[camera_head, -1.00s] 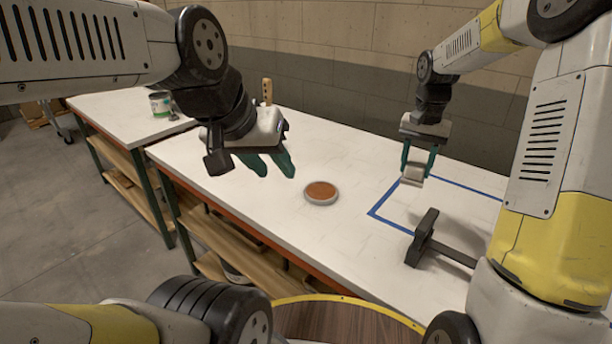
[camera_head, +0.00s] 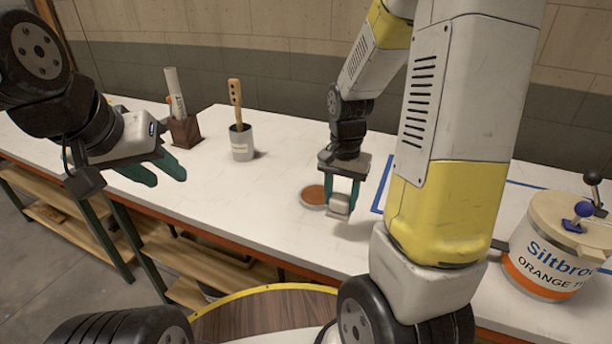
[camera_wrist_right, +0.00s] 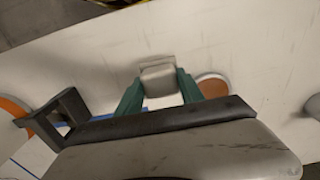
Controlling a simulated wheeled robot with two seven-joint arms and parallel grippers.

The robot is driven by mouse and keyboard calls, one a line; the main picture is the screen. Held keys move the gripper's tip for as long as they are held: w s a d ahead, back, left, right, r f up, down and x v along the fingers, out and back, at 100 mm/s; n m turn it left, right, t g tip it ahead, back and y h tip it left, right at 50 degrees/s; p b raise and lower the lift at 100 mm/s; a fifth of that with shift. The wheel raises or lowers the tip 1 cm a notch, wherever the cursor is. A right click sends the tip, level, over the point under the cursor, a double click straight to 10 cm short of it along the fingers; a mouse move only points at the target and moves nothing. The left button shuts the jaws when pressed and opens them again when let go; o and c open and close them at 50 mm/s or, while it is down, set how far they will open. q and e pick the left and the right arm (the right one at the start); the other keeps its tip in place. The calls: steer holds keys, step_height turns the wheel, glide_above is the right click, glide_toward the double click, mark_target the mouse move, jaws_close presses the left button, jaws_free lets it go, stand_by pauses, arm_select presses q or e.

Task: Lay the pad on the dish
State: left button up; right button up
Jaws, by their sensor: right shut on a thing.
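The dish (camera_head: 308,201) is a small round grey dish with an orange-brown inside, standing on the white table. It also shows in the right wrist view (camera_wrist_right: 222,78), right of the fingers. My right gripper (camera_head: 343,186) is shut on the pad (camera_head: 338,208), a small pale grey block, and holds it at the dish's right side. In the head view the pad and fingers cover part of the dish's right edge; I cannot tell how high the pad hangs. The pad shows between the green fingers in the wrist view (camera_wrist_right: 156,82). My left gripper (camera_head: 158,174) is open and empty, far left of the dish.
A white cup (camera_head: 242,144) with a wooden-handled tool stands behind and left of the dish. A brown block (camera_head: 185,132) holding a white tube is further left. A large Siltbrook tub (camera_head: 545,255) stands at right. Blue tape (camera_head: 382,192) marks the table.

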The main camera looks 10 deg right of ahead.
steer(key=w, duration=0.4)
steer(key=w+a+f, duration=0.1)
steer(key=w, duration=0.4)
steer(key=w+a, duration=0.1)
steer(key=w, duration=0.4)
steer(key=shift+a+f, duration=0.2)
steer(key=shift+a, duration=0.05)
steer(key=shift+w+f, duration=0.1)
steer(key=shift+f, duration=1.65)
steer(key=shift+f, duration=0.1)
steer(key=o, duration=1.3)
steer(key=shift+o, duration=0.2)
